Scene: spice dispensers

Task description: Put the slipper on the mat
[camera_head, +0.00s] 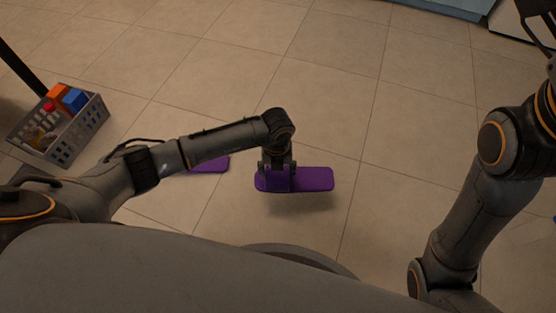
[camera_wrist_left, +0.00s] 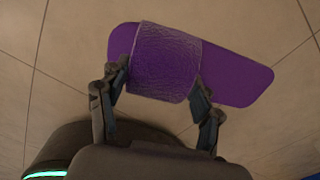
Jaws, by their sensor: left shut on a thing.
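A purple slipper (camera_head: 312,179) is in my left gripper (camera_head: 277,170), which is shut on it. The slipper is held flat above the tiled floor, with a soft shadow below it. In the left wrist view the purple slipper (camera_wrist_left: 237,82) has a broad textured strap, with the gripper fingers (camera_wrist_left: 158,90) on either side of the strap. A second flat purple thing (camera_head: 212,165), maybe the other slipper, lies on the floor, partly hidden behind my left forearm. My right gripper is out of view. A dark flat patch (camera_head: 32,174) at the left edge may be the mat; I cannot tell.
A grey basket (camera_head: 82,131) with coloured boxes and bottles stands on the floor at the left, close to a dark post. My right arm is at the right. The tiled floor ahead is clear up to the furniture at the top right.

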